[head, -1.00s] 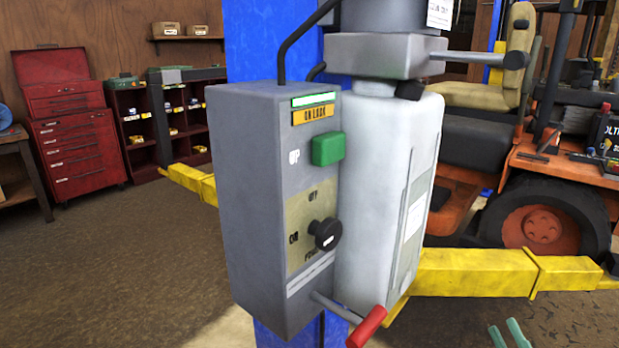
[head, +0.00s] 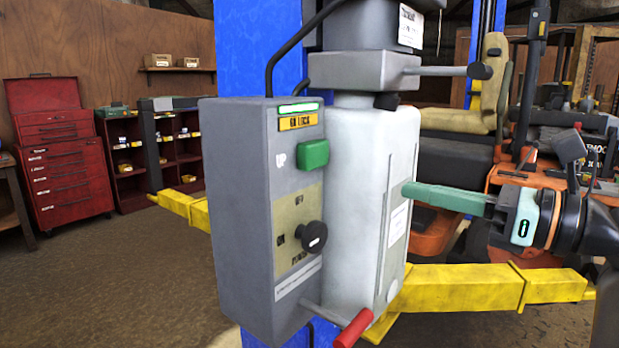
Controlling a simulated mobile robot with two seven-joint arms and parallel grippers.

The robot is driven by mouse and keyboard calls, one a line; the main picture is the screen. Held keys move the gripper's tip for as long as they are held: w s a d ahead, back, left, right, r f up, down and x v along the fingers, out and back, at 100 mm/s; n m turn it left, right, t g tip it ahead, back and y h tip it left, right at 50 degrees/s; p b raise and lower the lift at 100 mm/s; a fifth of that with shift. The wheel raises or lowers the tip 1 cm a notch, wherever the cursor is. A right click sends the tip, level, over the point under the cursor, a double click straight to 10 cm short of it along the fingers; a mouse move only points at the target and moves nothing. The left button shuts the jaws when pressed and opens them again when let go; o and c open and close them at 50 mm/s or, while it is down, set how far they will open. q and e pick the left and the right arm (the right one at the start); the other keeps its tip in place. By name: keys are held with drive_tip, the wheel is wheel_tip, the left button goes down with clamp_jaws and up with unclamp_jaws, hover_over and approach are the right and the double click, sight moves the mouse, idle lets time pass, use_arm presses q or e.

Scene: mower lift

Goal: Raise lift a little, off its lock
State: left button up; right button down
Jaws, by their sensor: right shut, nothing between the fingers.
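The lift's grey control box (head: 235,210) is fixed to the blue post (head: 258,50). On its face are a green UP button (head: 313,155), a yellow lit sign (head: 298,122) that reads "ON LOCK", and a black rotary knob (head: 311,236). A lever with a red grip (head: 353,328) sticks out below. The yellow lift arms (head: 455,285) reach out low to both sides. My right gripper (head: 408,190) is shut and empty, pointing left in front of the white tank (head: 350,200), to the right of the button and apart from it. My left gripper is not in view.
The pale tank and pump stand right beside the box, with a black-knobbed rod (head: 480,70) jutting right. An orange mower (head: 435,225) is behind my right arm. A red tool chest (head: 65,170) stands far left. Floor at left is clear.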

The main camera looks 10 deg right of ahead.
drive_tip(key=shift+w, duration=0.15)
drive_tip(key=p, duration=0.3)
approach(316, 168)
drive_tip(key=x, duration=0.6)
drive_tip(key=shift+d, duration=0.1)
drive_tip(key=shift+w+a+f, duration=0.1)
drive_tip(key=shift+w+a, duration=0.2)
drive_tip(key=shift+w, duration=0.1)
